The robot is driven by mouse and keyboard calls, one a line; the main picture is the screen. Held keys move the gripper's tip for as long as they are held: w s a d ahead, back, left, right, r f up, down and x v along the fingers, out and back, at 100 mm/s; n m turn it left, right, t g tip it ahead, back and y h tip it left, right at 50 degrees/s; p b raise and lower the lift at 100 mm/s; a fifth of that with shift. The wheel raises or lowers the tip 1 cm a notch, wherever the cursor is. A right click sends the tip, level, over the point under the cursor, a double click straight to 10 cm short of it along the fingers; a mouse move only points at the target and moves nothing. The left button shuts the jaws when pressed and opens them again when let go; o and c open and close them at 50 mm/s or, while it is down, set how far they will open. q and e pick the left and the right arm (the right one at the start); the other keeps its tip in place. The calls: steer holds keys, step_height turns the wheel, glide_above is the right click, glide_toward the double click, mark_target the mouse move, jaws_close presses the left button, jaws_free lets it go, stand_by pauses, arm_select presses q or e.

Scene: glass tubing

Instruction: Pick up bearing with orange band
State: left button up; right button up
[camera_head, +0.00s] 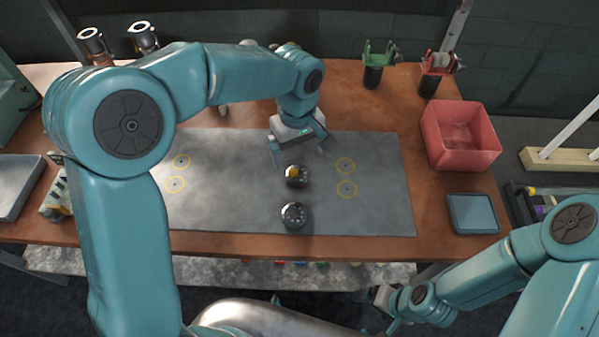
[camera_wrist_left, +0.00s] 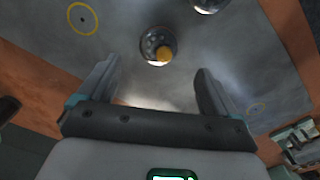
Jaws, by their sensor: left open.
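The bearing with the orange band (camera_head: 297,176) sits on the grey mat (camera_head: 380,205), just in front of my left gripper (camera_head: 298,152). In the left wrist view the bearing (camera_wrist_left: 157,46) lies just past and between the two fingertips of my open left gripper (camera_wrist_left: 158,75), with nothing held. A second dark bearing (camera_head: 294,215) sits nearer to me on the mat, and it is partly cut off at the top of the left wrist view (camera_wrist_left: 209,3). My right gripper (camera_head: 384,307) is low at the front, below the table edge; its jaws are too small to read.
A red bin (camera_head: 460,140) stands at the right of the wooden table, with a blue-grey tray (camera_head: 473,213) in front of it. Yellow rings (camera_head: 346,166) mark the mat.

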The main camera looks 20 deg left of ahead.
mark_target(298, 173)
arm_select(q)
steer(key=shift+s+f, duration=0.25)
steer(key=shift+f, duration=1)
steer(key=shift+w+f+p, duration=0.2)
steer(key=shift+f+p, duration=0.1)
steer(key=shift+f, duration=1)
steer(key=shift+w+f+p, duration=0.15)
steer(key=shift+f+p, duration=0.1)
steer(key=shift+f, duration=1.05)
steer(key=c, duration=1.2)
